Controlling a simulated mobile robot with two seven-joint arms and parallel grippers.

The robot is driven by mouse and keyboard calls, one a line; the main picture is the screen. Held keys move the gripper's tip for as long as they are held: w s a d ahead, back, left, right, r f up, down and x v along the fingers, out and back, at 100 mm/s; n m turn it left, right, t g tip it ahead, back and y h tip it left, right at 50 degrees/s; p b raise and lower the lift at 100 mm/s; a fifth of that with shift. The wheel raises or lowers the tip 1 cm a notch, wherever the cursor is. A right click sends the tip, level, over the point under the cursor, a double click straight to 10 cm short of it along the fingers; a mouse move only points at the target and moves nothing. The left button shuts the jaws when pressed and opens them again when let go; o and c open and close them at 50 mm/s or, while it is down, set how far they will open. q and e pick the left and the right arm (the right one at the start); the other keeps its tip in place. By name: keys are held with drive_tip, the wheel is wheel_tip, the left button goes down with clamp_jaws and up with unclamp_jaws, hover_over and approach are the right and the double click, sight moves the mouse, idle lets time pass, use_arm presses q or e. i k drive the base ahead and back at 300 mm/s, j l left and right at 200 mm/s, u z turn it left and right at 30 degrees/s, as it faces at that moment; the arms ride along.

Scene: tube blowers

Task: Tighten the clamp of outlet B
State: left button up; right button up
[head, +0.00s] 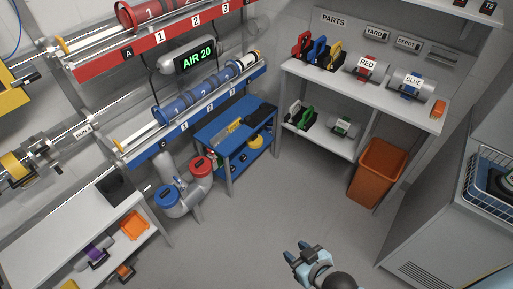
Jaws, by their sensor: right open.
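I cannot make out an outlet marked B or its clamp. A red rack (150,53) at the upper left bears the letter A, and a blue rack (200,115) below it bears the letter C. My right gripper (297,248) is at the bottom centre, open and empty over the floor, far from the racks and pipes. My left gripper is not in view.
A blue cart (228,127) stands below the racks, near blue- and red-capped pipes (200,167). A white bench (75,222) is at lower left. A parts shelf (420,108), an orange bin (378,170) and a grey cabinet (440,215) stand right. The middle floor is clear.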

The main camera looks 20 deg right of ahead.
sight(211, 153)
drive_tip(key=z, duration=0.1)
drive_tip(key=i+z, duration=0.25)
drive_tip(key=i, duration=0.2)
drive_tip(key=i+j+z, duration=0.25)
drive_tip(key=i, duration=0.2)
drive_tip(key=i+j+z, duration=0.25)
drive_tip(key=i, duration=0.2)
drive_tip(key=i+j+z, duration=0.25)
drive_tip(key=i, duration=0.2)
